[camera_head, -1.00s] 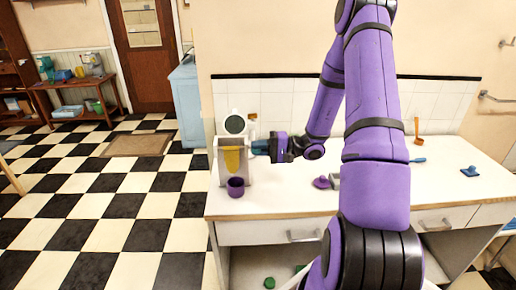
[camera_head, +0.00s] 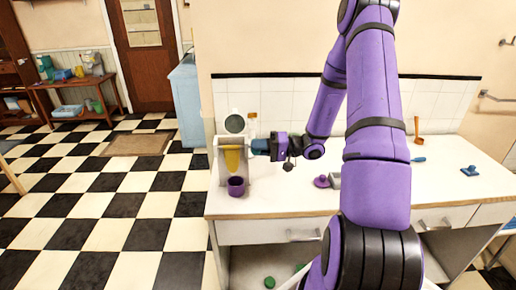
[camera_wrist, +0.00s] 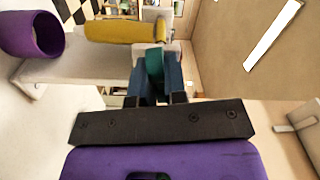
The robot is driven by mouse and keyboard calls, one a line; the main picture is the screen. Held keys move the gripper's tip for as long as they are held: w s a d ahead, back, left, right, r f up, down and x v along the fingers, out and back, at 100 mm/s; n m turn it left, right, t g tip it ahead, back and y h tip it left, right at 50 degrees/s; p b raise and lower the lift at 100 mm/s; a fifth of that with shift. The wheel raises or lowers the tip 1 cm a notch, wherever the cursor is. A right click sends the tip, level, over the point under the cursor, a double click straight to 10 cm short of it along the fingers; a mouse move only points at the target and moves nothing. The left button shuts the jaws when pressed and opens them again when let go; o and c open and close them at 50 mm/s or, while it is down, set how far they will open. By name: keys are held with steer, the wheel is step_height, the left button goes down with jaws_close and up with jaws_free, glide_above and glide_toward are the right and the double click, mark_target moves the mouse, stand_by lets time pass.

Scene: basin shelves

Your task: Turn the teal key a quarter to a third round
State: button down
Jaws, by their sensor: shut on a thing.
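My gripper (camera_head: 259,147) is shut on the teal key (camera_wrist: 154,66), which shows between my two dark blue fingers in the wrist view (camera_wrist: 157,82). The key sits at the right side of a white stand (camera_head: 222,165) that holds a yellow tube (camera_head: 232,159). In the wrist view the yellow tube (camera_wrist: 125,31) lies just beyond the key. In the head view my fingers largely cover the key. A purple cup (camera_head: 236,188) stands at the foot of the white stand, below the yellow tube.
The stand is at the left end of the white counter (camera_head: 270,200). A purple lidded thing (camera_head: 321,181) lies right of it, partly behind my arm. The counter front between cup and arm is clear.

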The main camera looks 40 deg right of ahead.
steer(key=c, duration=1.2)
jaws_free()
steer(key=shift+o, duration=0.2)
steer(key=shift+d, duration=0.1)
steer(key=v, duration=1)
steer(key=shift+s+d, duration=0.25)
steer(key=shift+s, duration=0.05)
